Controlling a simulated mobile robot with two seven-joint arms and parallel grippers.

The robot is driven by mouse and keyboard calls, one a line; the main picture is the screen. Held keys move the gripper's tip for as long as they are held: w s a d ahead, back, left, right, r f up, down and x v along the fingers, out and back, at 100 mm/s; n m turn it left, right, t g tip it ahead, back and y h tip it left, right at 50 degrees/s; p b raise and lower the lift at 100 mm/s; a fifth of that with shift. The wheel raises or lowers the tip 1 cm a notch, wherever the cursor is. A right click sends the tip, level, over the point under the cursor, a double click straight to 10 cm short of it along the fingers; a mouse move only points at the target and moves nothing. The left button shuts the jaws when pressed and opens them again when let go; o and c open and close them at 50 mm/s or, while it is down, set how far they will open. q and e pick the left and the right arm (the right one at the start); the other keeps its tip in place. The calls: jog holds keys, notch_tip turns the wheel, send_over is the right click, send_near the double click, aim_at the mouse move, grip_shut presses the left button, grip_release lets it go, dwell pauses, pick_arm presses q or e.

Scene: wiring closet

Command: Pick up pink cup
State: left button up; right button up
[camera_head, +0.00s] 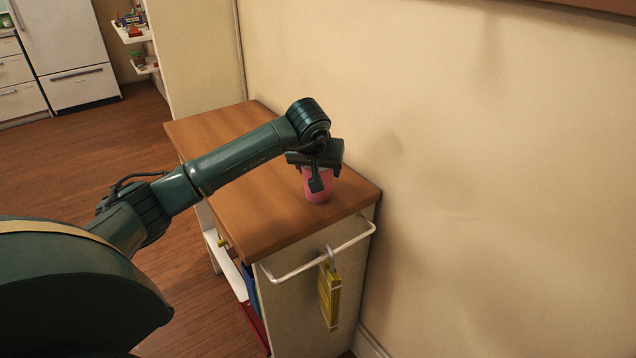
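The pink cup (321,197) stands upright on the wooden top of a small cabinet (240,190), close to its right front corner. My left gripper (319,180) points down right over the cup. One dark finger crosses the near side of the cup, and the gripper body covers the cup's upper part and rim. The other finger is mostly hidden, so I cannot tell whether the fingers touch the cup or how far apart they are. My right gripper is not in view.
A plain wall (480,180) runs along the cabinet's right side. A white towel rail (318,252) sticks out at the cabinet's front end, with a yellow item (329,294) hanging from it. The cabinet top left of the cup is clear. A fridge (65,50) stands far back left.

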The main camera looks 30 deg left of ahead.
pick_arm(q)
jog(key=shift+c, duration=1.2)
